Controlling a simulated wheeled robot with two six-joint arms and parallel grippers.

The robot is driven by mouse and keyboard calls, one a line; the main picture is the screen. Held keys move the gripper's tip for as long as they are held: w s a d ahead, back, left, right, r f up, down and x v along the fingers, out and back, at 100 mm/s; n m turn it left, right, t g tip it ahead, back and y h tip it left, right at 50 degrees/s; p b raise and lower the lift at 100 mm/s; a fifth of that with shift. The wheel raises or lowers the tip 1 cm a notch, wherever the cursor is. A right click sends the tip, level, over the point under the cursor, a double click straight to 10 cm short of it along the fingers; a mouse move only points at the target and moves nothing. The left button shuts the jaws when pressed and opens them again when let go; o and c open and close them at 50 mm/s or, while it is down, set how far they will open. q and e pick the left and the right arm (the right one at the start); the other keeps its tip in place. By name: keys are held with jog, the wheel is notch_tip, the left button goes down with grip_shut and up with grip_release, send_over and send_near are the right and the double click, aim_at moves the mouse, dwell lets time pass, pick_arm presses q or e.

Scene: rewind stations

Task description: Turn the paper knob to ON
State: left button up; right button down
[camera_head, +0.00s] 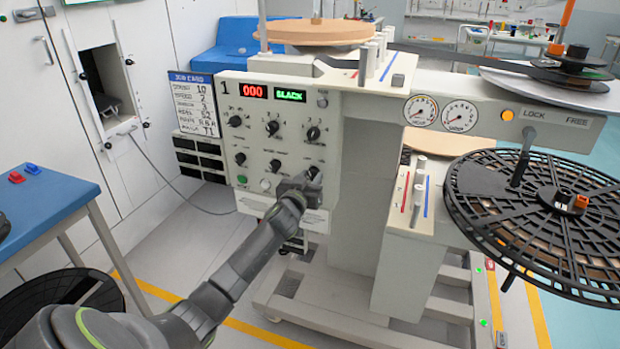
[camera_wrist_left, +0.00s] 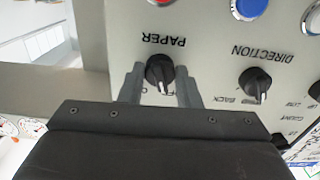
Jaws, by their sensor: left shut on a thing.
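The paper knob (camera_wrist_left: 160,70) is a black knob under the upside-down word PAPER in the left wrist view. A white mark shows at its lower edge; the ON and OFF lettering there is mostly hidden, so I cannot tell its setting. My left gripper (camera_wrist_left: 160,86) has its two grey fingers on either side of this knob and is shut on it. In the head view my left gripper (camera_head: 309,181) is at the lower right of the control panel (camera_head: 262,135), and its wrist covers part of that corner. My right gripper is not in view.
The direction knob (camera_wrist_left: 254,84) sits close beside the paper knob, and a blue button (camera_wrist_left: 247,8) is near it. Other black knobs fill the panel above. A large black slotted disc (camera_head: 540,215) stands at the right, and a blue-topped table (camera_head: 45,205) at the left.

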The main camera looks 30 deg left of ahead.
pick_arm(q)
jog(key=shift+m, duration=1)
jog(key=shift+m+p, duration=0.45)
jog(key=shift+m, duration=1.35)
jog(key=shift+m+p, duration=0.45)
jog(key=shift+m, duration=1.15)
jog(key=shift+m+p, duration=0.35)
jog(key=shift+m, duration=0.15)
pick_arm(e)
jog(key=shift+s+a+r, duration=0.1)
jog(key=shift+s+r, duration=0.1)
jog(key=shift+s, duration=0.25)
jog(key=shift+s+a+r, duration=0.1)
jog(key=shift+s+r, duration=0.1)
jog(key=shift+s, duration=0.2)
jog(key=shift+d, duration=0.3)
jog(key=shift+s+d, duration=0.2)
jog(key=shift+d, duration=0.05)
